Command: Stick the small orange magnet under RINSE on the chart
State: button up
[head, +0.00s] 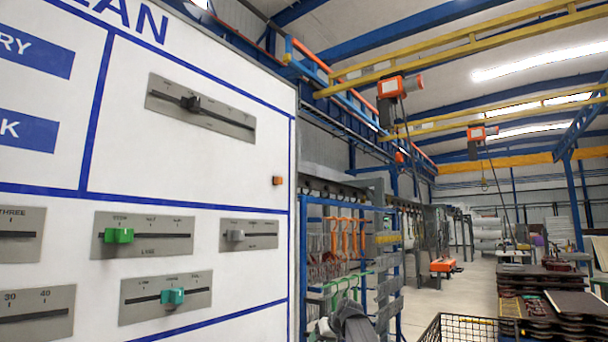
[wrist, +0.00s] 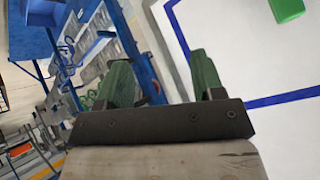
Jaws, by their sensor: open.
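Only the right part of the chart shows, with cut-off blue lettering ending in "LAN", "RY" and "K"; no RINSE label is readable. In the wrist view, my gripper (wrist: 163,78) has its two green fingers spread apart with nothing between them. The white chart with blue lines (wrist: 245,60) is to the right of the fingers. The orange magnet does not show in the wrist view.
A blue rack with orange hooks (head: 345,235) stands right of the chart. A black wire basket (head: 465,328) is lower right.

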aim_at(278, 181)
jog(key=w+a+r+n+t+y, duration=0.1)
jog(key=w+a+r+n+y, duration=0.1)
jog(key=r, duration=1.4)
jog(key=w+a+r+n+t+y, duration=0.1)
jog(key=w+a+r+t+y, duration=0.1)
jog(key=r, duration=1.3)
jog(key=s+a+r+n+t+y, duration=0.1)
jog(key=s+r+n+y, duration=0.15)
jog(key=r, duration=1.15)
jog(key=s+a+r+n+y, duration=0.1)
jog(key=s+r, duration=0.3)
jog(key=r, duration=1)
jog(key=x, duration=1.1)
jog(key=c, duration=1)
jog(key=shift+o, duration=0.6)
jog(key=shift+c, duration=0.3)
